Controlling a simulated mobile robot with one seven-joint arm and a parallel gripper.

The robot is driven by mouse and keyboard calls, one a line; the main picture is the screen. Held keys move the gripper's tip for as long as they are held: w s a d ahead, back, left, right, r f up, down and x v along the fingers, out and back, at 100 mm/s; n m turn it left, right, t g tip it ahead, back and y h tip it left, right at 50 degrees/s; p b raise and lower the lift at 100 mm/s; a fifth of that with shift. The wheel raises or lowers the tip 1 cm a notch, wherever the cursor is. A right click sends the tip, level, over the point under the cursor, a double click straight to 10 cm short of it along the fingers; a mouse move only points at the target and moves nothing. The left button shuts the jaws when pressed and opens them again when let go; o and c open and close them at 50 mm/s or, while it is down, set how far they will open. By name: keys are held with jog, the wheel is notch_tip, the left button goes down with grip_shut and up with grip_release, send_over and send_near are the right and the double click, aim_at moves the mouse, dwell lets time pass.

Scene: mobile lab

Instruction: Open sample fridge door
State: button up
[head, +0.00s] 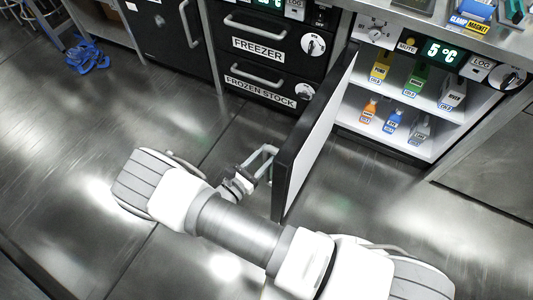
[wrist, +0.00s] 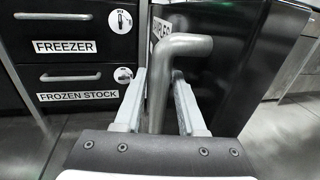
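The sample fridge door (head: 309,130) stands wide open, swung out from the cabinet. Its dark edge faces me, and its white inner side faces the shelves. Its grey bar handle (head: 264,158) is on the outer face and also shows in the wrist view (wrist: 186,45). My gripper (head: 249,176) is at this handle. The exact contact is hard to see. The fridge interior (head: 400,92) is exposed.
Coloured bottles and cartons (head: 392,120) stand on the fridge shelves. A 5 °C display (head: 441,51) is above them. Shut freezer drawers (head: 262,52) stand left of the door. Blue items (head: 86,56) lie at the far left. The floor (head: 75,150) at left is clear.

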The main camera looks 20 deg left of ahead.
jog(key=p+v, duration=0.2)
jog(key=v, duration=1.5)
jog(key=shift+s, duration=0.15)
